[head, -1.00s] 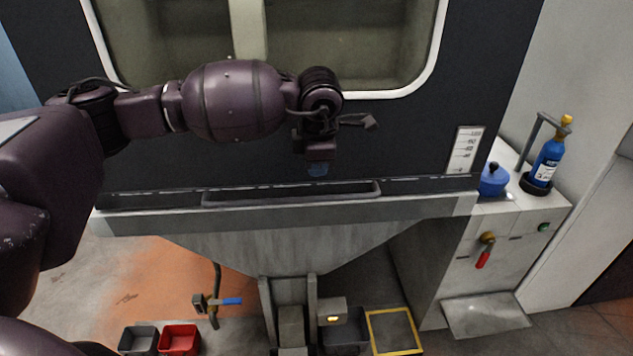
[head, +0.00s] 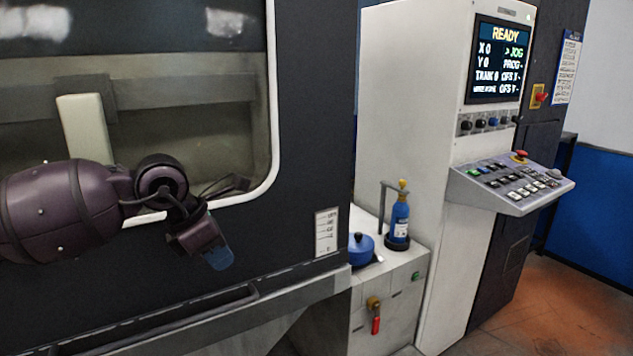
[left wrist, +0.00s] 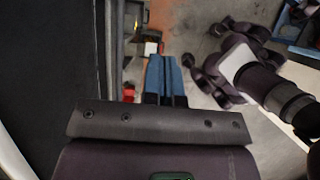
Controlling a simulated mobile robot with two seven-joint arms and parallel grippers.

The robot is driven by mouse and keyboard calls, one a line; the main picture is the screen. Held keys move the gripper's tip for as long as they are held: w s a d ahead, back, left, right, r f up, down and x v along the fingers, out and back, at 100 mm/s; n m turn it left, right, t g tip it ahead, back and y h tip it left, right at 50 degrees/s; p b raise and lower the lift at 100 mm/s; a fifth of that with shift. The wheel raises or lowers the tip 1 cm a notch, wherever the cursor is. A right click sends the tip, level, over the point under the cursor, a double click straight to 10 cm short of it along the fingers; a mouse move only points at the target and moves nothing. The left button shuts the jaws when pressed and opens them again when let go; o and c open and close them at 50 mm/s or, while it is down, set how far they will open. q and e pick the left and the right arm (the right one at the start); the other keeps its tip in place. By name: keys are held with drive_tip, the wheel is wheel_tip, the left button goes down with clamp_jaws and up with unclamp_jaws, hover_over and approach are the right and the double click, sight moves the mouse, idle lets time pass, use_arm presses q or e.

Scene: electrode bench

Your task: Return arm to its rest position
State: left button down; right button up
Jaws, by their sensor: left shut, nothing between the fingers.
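My left arm comes in from the left in the head view, in front of the machine's dark front panel and window. My left gripper (head: 217,254) hangs at its end with blue fingertips pointing down and a little right. In the left wrist view the two blue fingers (left wrist: 165,78) lie side by side, closed, with nothing between them. The gripper is apart from the trough ledge (head: 190,313) below it. My right gripper is not in the head view.
A grey cabinet (head: 395,295) right of the machine carries a blue lidded pot (head: 361,249) and a blue bottle (head: 400,221). Farther right stands a control console with a lit screen (head: 499,62) and a keypad (head: 512,183). Open floor (head: 555,305) lies at the lower right.

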use_arm(q)
drive_tip(key=s+d+r+n+h, duration=0.3)
drive_tip(key=d+r+n+h, duration=0.3)
drive_tip(key=d+r+h, duration=0.6)
drive_tip(key=a+f+n+t+y, duration=0.3)
drive_tip(key=a+f+n+t, duration=0.15)
drive_tip(key=f+n, duration=0.55)
drive_tip(key=a+f+n+t+y, duration=0.45)
drive_tip(key=f+n, duration=0.25)
drive_tip(key=n, duration=0.4)
drive_tip(key=a+f+n+t+y, duration=0.35)
drive_tip(key=f+n+t, duration=0.25)
drive_tip(key=f+n, duration=0.4)
drive_tip(key=s+a+f+n+g+y, duration=0.2)
drive_tip(key=s+a+f+n+g, duration=0.1)
drive_tip(key=s+f, duration=0.8)
drive_tip(key=s+a+f+n+g+y, duration=0.3)
drive_tip(key=s+a+f+n, duration=0.3)
drive_tip(key=s+f, duration=0.5)
drive_tip(key=s, duration=0.3)
drive_tip(key=shift+s+a+n, duration=0.2)
drive_tip(key=shift+s+n, duration=0.15)
drive_tip(key=shift+n, duration=0.05)
